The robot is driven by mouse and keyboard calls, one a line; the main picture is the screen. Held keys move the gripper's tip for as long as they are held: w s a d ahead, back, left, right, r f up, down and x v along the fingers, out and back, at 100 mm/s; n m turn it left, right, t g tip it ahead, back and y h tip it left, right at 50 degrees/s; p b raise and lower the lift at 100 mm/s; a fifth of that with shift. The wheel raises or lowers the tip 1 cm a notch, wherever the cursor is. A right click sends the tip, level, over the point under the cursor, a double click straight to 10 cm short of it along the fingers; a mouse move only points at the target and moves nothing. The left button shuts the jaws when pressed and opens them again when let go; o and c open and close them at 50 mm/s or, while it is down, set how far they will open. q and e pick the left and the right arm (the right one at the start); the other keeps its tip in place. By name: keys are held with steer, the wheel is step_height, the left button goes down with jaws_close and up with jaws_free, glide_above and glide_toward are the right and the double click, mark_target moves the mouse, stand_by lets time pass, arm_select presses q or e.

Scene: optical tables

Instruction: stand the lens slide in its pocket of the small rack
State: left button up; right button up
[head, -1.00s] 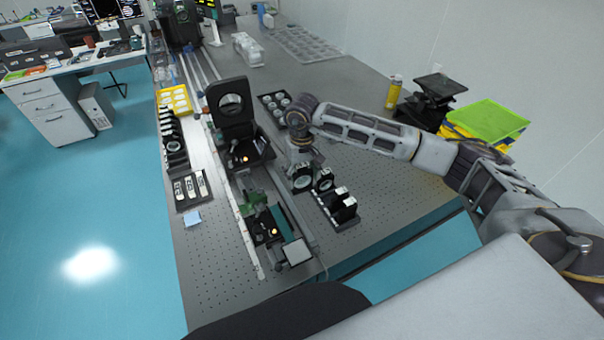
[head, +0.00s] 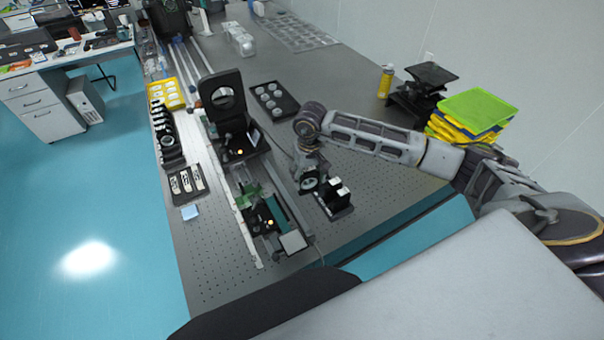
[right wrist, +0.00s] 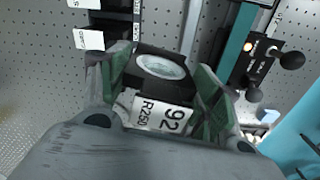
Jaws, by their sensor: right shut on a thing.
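My right gripper (head: 309,172) is shut on the lens slide, a black plate with a round clear lens. In the right wrist view the lens slide (right wrist: 160,68) sits between the green-padded fingers (right wrist: 160,92), with a white label reading "92 R250". In the head view the lens slide (head: 309,184) hangs at the far left end of the small black rack (head: 342,213). The rack holds black slides with white tops (head: 338,187), which also show in the right wrist view (right wrist: 88,40). Whether the slide's lower edge touches the rack is hidden. My left gripper is out of view.
The rail with a green-topped stage (head: 262,212) and upright black mount (head: 222,95) is left of the gripper. A black tray of round optics (head: 273,101) lies behind. Yellow-green trays (head: 475,113) stand at right. Bare perforated table is free right of the rack.

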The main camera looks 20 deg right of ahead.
steer(key=d, duration=0.1)
steer(key=d+r+m, duration=0.1)
steer(key=w+d, duration=0.1)
steer(key=shift+d+r+m+p, duration=0.15)
steer(key=shift+r+m+p, duration=0.2)
steer(key=shift+m+p, duration=0.05)
steer(key=w+d+r+m, duration=0.1)
steer(key=d+r+m, duration=0.1)
steer(key=m, duration=1.4)
steer(key=w+d+r+m, duration=0.2)
steer(key=d+m, duration=0.2)
steer(key=m, duration=1.2)
steer(key=shift+r, duration=0.2)
steer(key=shift+d, duration=0.1)
steer(key=shift+f, duration=0.25)
